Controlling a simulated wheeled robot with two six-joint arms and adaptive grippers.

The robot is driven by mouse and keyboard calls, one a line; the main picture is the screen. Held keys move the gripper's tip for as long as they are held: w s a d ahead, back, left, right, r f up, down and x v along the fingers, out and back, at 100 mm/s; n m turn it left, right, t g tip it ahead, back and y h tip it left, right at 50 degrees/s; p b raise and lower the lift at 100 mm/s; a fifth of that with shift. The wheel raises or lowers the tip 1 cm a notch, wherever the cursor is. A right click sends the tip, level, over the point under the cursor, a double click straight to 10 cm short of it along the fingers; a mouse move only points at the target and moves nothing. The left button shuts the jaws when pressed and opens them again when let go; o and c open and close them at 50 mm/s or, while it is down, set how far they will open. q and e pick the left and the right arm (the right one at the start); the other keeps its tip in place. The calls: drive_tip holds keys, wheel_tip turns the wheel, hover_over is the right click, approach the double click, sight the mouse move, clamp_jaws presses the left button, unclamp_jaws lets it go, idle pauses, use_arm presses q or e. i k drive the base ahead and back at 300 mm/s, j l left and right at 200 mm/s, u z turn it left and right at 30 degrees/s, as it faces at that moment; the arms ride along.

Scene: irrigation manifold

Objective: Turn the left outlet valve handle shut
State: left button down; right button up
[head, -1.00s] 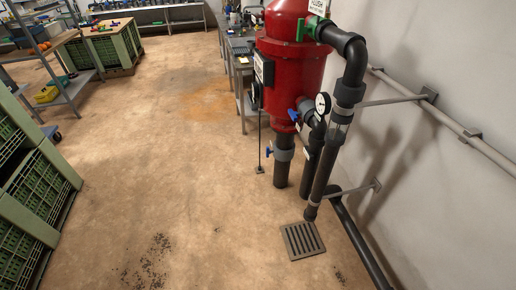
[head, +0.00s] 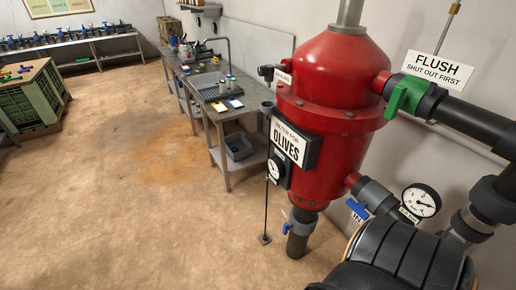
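No handle marked as the left outlet valve can be made out. A red filter tank (head: 331,85) stands at the right with a label reading OLIVES. A green valve handle (head: 407,95) sits on the dark pipe at its upper right, beside a FLUSH, SHUT OUT FIRST sign (head: 437,68). A blue handle (head: 358,209) is on the lower pipe by an IN label. Another small blue handle (head: 287,228) is on the pipe under the tank. Neither of my grippers is in view. A black rounded arm part of mine fills the bottom right and hides some pipework.
A pressure gauge (head: 421,201) is at the right by the pipes. A metal sink bench (head: 222,112) stands behind the tank. A far bench (head: 75,47) holds several blue-handled items. A green crate table (head: 35,97) is at the left. The floor between is clear.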

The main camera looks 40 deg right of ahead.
sight(286, 228)
drive_tip(key=i+j+z, duration=0.1)
drive_tip(key=i+z, duration=0.35)
drive_tip(key=i+j+z, duration=0.4)
drive_tip(key=i, duration=0.15)
drive_tip(key=i+j+z, duration=0.65)
drive_tip(key=z, duration=0.15)
drive_tip(key=i+j+z, duration=0.15)
drive_tip(key=j+z, duration=0.15)
drive_tip(key=i+j+z, duration=0.1)
drive_tip(key=j+z, duration=0.25)
drive_tip(key=i+j+z, duration=0.1)
drive_tip(key=j+z, duration=0.6)
